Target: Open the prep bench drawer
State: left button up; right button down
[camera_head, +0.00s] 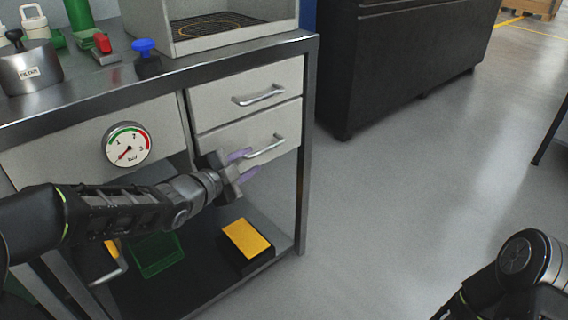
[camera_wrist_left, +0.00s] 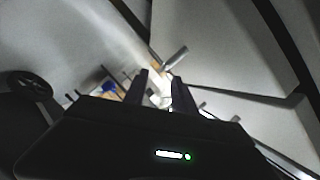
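The prep bench has two grey drawers, one above the other, and both look shut in the head view. The upper drawer (camera_head: 215,112) has a metal bar handle (camera_head: 260,95). The lower drawer (camera_head: 285,123) has a similar handle (camera_head: 268,148). My left gripper (camera_head: 254,160) is at the left end of the lower handle with its fingers spread apart. Whether the bar lies between the fingers or just beyond them is unclear. The left wrist view shows both dark fingers (camera_wrist_left: 161,90) apart, with a bright bar-like piece (camera_wrist_left: 174,57) beyond the tips. My right gripper is out of view.
The bench top holds a grey canister (camera_head: 30,70), a red-topped item (camera_head: 103,45) and a blue knob (camera_head: 144,46). A round gauge (camera_head: 127,145) is on the bench front. A yellow-topped block (camera_head: 247,239) sits on the lower shelf. Floor (camera_head: 400,190) right of the bench is clear.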

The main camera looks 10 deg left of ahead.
aim_at(262, 152)
pick_arm(q)
jog(key=shift+w+r+m, duration=0.2)
jog(key=shift+w+m, duration=0.05)
jog(key=shift+m, duration=0.05)
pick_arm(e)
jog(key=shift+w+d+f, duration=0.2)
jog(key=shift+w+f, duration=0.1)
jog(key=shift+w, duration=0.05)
